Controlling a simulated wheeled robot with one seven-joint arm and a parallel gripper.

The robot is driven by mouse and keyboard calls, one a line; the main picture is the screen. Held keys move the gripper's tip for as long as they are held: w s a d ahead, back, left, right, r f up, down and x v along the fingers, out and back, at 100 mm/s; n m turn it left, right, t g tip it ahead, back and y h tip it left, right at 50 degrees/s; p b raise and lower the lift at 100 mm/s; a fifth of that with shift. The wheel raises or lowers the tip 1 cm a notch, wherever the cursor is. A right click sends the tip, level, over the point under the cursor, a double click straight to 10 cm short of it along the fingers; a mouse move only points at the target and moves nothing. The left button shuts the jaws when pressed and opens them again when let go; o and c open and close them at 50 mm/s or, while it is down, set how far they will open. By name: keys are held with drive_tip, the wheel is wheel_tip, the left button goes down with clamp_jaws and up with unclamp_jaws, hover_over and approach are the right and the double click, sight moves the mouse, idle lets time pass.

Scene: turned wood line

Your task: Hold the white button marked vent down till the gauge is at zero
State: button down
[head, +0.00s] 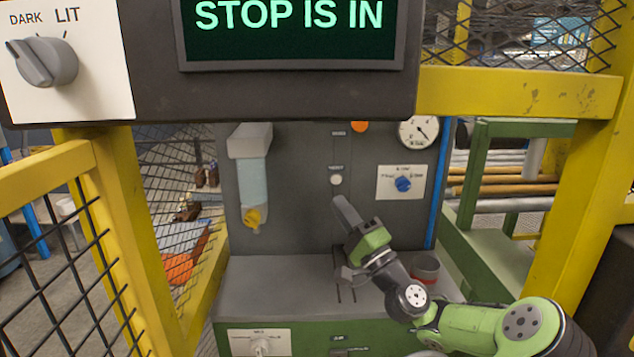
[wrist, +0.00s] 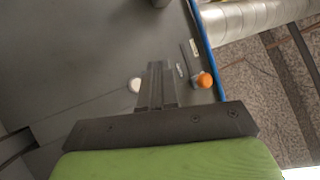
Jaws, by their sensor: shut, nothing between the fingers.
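The white button (head: 336,180) sits on the grey upright panel under a small label, too small to read surely. It also shows in the wrist view (wrist: 134,86), just left of the fingertips. The round gauge (head: 418,132) is at the panel's upper right; its needle appears to point to the lower right, and its figures are too small to read surely. My gripper (head: 341,201) is shut and empty. In the head view its tips are just below the button, apart from it in the picture; the wrist view (wrist: 156,70) does not settle how far they are from the panel.
An orange button (head: 360,126) is above the white one. A blue knob (head: 403,184) on a white plate is to the right. A clear bowl with a yellow drain (head: 252,185) hangs left. Yellow guard frames (head: 125,240) flank the opening.

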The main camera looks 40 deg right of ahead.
sight(336, 179)
drive_tip(key=shift+s+d+r, duration=0.15)
drive_tip(key=shift+s, duration=0.05)
drive_tip(key=shift+w+d+p, duration=1.05)
drive_tip(key=shift+w+d, duration=0.35)
drive_tip(key=shift+w, duration=0.3)
drive_tip(key=shift+w+d+p, duration=1.05)
drive_tip(key=shift+w+d, duration=0.35)
drive_tip(key=shift+w, duration=0.3)
drive_tip(key=shift+w+d, duration=0.3)
drive_tip(key=shift+w, duration=0.05)
drive_tip(key=shift+w+d, duration=0.2)
drive_tip(key=shift+w, duration=0.05)
idle(2.5)
drive_tip(key=shift+s+a, duration=0.5)
drive_tip(key=shift+s, duration=0.1)
